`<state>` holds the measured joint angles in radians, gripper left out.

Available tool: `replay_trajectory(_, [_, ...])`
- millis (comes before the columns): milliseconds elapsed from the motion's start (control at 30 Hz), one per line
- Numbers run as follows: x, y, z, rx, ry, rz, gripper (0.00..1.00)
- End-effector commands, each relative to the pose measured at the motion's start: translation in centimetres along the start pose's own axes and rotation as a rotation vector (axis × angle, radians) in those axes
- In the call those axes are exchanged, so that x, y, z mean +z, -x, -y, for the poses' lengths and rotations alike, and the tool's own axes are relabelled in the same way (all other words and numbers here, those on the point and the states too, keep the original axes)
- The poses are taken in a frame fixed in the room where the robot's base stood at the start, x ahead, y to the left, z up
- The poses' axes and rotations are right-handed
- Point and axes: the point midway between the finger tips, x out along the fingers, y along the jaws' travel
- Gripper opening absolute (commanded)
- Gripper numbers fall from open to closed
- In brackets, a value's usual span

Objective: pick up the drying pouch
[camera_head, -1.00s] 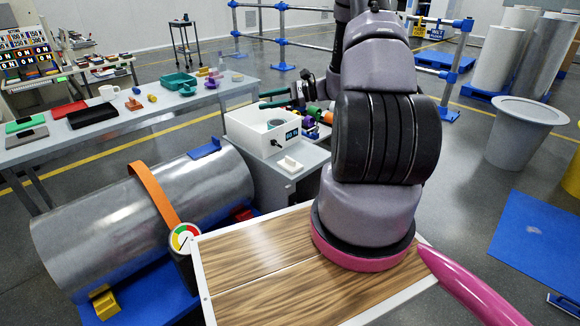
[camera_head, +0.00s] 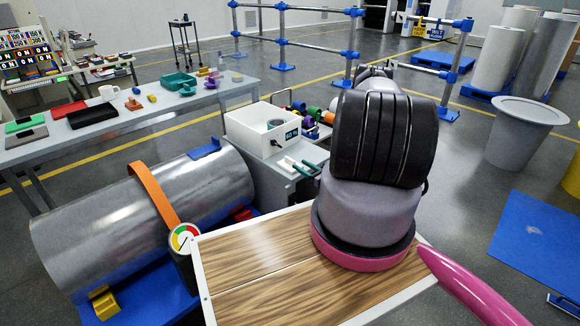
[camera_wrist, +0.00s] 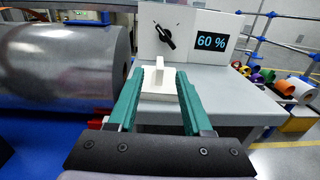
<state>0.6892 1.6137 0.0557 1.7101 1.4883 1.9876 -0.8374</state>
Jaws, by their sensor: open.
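The drying pouch is most likely the small white item with a raised tab (camera_head: 287,163) on the grey side table, in front of the white box. In the wrist view the white pouch (camera_wrist: 159,82) shows between the two teal fingertips. My gripper (camera_wrist: 160,74) is open, with one finger on each side of the pouch in the picture. In the head view my gripper (camera_head: 308,167) is low by the table, just right of the pouch. I cannot tell whether the fingers touch it.
The white box (camera_wrist: 188,38) with a dark knob and a "60 %" display stands right behind the pouch. Several coloured rolls (camera_wrist: 262,76) lie to the right. A large metal cylinder (camera_wrist: 60,68) on a blue base is close on the left.

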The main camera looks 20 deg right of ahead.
Motion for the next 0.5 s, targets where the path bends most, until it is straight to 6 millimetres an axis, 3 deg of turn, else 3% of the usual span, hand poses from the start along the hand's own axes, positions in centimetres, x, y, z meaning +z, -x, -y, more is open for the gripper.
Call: replay_trajectory(500, [-0.4,-6.2,-0.1,0.006,0.004,0.000,0.50])
